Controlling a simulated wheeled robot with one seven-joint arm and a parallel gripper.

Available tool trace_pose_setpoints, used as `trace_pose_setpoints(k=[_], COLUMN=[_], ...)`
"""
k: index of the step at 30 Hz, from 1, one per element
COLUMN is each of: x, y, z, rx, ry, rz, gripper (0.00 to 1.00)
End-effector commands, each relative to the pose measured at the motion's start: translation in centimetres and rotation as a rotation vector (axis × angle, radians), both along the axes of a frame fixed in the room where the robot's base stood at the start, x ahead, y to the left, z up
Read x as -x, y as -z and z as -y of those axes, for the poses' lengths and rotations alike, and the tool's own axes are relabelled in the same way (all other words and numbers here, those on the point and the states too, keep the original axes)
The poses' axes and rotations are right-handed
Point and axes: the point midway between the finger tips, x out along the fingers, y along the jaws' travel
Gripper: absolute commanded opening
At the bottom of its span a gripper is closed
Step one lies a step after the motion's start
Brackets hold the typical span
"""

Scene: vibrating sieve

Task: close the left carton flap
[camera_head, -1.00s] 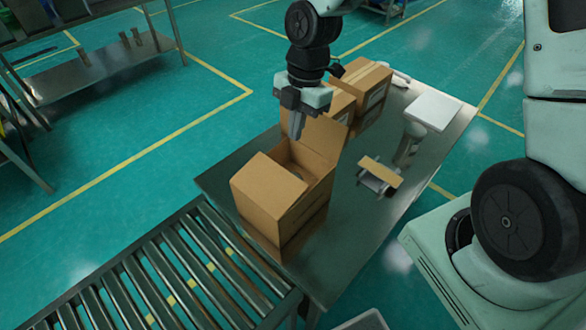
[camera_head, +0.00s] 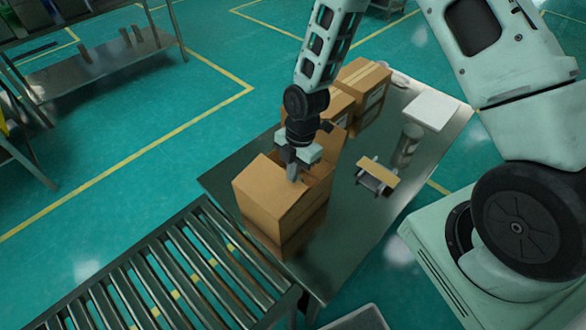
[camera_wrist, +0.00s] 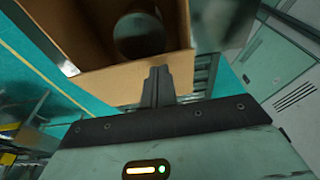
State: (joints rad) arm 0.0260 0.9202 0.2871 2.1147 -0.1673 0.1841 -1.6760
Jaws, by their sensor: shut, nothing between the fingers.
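The open carton (camera_head: 278,222) stands on the metal table, beside the roller conveyor. One flap (camera_head: 262,182) at its near left lies folded inward over part of the opening. Another flap (camera_head: 336,142) stands up at the far side, partly hidden behind my gripper. My gripper (camera_head: 292,176) is shut and empty, with its fingertips at the carton's opening, close to the folded flap's edge; I cannot tell whether they touch it. In the wrist view the shut fingers (camera_wrist: 157,82) show against the carton wall (camera_wrist: 125,82), and a dark round thing (camera_wrist: 138,36) is inside the carton.
Closed cartons (camera_head: 362,80) stand behind, farther along the table. A small stand with a tan top (camera_head: 378,171), a scanner-like device (camera_head: 409,140) and a white box (camera_head: 431,110) are to the right. The roller conveyor (camera_head: 170,275) lies at the near left.

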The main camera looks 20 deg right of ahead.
Motion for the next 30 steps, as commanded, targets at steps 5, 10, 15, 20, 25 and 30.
trace_pose_setpoints(k=[5,10,15,20,25,30], x=[0.0,0.0,-0.3,-0.5,-0.5,-0.4], y=[0.0,0.4,2.1,2.7,2.5,2.5], z=[0.0,0.1,0.7,1.0,1.0,1.0], rx=[0.0,0.0,0.0,0.0,0.0,0.0], ry=[0.0,0.001,0.001,0.001,0.001,0.0], rz=[0.0,0.0,-0.001,0.0,-0.001,-0.001], gripper=[0.0,0.0,0.0,0.0,0.0,0.0])
